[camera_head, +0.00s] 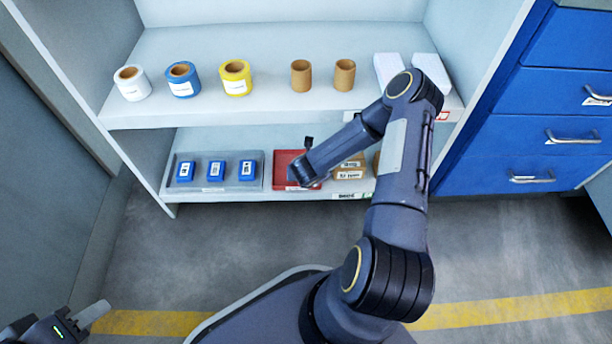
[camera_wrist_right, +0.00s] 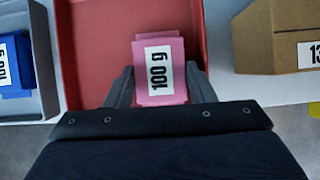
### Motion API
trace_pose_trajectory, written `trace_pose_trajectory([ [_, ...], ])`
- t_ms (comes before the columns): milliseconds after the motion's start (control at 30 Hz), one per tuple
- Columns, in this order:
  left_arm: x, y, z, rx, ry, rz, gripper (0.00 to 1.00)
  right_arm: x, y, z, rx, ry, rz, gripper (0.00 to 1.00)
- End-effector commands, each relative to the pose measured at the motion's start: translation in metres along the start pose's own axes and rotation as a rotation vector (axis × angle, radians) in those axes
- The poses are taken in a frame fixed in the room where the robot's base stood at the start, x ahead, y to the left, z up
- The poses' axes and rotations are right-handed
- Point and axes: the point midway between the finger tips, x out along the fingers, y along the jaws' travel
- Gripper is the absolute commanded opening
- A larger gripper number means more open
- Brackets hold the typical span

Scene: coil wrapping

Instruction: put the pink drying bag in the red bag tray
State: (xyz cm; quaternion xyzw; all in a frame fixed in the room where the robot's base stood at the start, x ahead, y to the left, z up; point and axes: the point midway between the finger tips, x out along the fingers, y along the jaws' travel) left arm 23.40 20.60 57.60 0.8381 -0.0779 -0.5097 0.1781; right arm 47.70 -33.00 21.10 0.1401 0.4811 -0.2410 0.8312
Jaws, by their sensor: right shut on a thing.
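The pink drying bag (camera_wrist_right: 160,72), labelled "100 g", sits between the fingers of my right gripper (camera_wrist_right: 160,88) in the right wrist view. The gripper is shut on it. The bag is over the floor of the red bag tray (camera_wrist_right: 84,50); I cannot tell whether it touches. In the head view the red tray (camera_head: 283,161) is on the lower shelf, partly hidden by my right arm, and the bag does not show. My left gripper (camera_head: 96,314) is at the lower left, away from the shelves; its opening is unclear.
A grey tray (camera_head: 243,184) with several blue packets stands left of the red tray. Brown boxes (camera_head: 350,174) stand to its right. The upper shelf (camera_head: 270,104) above holds tape rolls, brown rolls and white packages. Blue drawers (camera_head: 530,140) are at the right.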

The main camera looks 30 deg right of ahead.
Motion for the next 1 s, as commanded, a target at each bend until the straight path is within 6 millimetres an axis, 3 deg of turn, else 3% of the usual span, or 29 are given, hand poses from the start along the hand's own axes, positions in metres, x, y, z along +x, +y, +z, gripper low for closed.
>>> trace_pose_trajectory([
  [33,0.0,0.0,0.0,0.0,0.0,0.0,0.36,0.0,0.0,-0.001,0.0,0.001,0.0,0.25],
  [67,0.0,0.0,0.0,0.0,0.0,0.0,0.36,0.0,0.0,-0.001,0.0,0.001,0.0,0.53],
  [100,0.0,0.0,0.0,0.0,0.0,0.0,0.36,0.0,0.0,-0.001,0.0,0.001,0.0,0.59],
  [467,-0.003,0.002,-0.002,0.0,0.0,0.0,0.36,-0.007,0.0,0.001,0.0,0.001,0.0,0.59],
  [1000,-0.039,0.018,-0.02,0.0,0.0,0.0,0.36,-0.107,0.001,0.002,-0.001,0.0,0.001,0.59],
])
